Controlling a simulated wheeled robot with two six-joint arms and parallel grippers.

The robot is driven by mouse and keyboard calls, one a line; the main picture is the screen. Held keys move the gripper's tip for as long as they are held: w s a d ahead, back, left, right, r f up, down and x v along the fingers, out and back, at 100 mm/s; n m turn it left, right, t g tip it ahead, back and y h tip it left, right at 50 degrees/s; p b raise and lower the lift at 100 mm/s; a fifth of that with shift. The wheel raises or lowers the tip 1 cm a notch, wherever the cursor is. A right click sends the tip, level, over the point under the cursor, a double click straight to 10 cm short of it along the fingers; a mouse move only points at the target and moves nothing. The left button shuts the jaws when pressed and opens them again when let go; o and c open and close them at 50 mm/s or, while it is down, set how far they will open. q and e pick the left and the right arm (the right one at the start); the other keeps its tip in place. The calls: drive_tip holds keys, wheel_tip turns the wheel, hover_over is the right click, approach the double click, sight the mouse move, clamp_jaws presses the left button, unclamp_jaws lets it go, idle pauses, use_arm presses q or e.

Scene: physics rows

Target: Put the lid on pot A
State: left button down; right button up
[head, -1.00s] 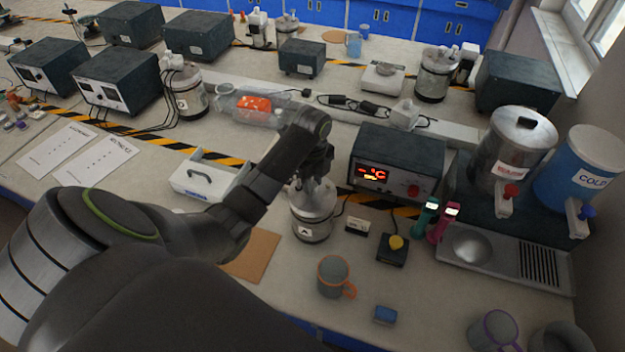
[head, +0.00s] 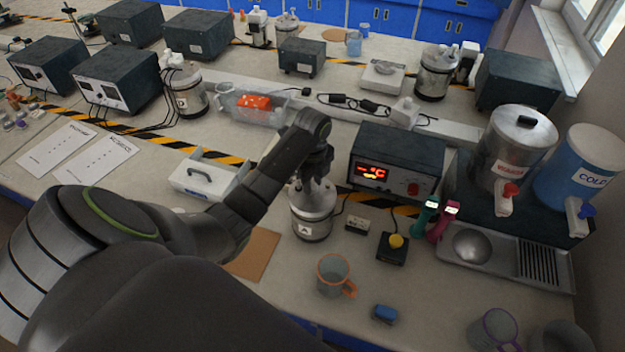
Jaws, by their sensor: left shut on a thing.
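Pot A (head: 312,222) is a metal can with a dark base and a white label, upright on the bench in front of the display box. My left gripper (head: 315,184) points down right above the pot's top and is shut on the lid (head: 313,196). The lid is mostly hidden by the gripper. It sits at the pot's mouth, and I cannot tell whether it touches the rim. My right gripper is not in view.
The display box (head: 397,163) stands behind pot A. A yellow-button box (head: 392,248), a grey mug (head: 333,274) with an orange handle and a blue block (head: 384,314) are nearby. A white carrier (head: 207,178) is to the left. A brown mat (head: 256,254) lies at front left.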

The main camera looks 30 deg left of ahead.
use_arm(q)
drive_tip(key=c, duration=1)
unclamp_jaws()
drive_tip(key=shift+c, duration=0.2)
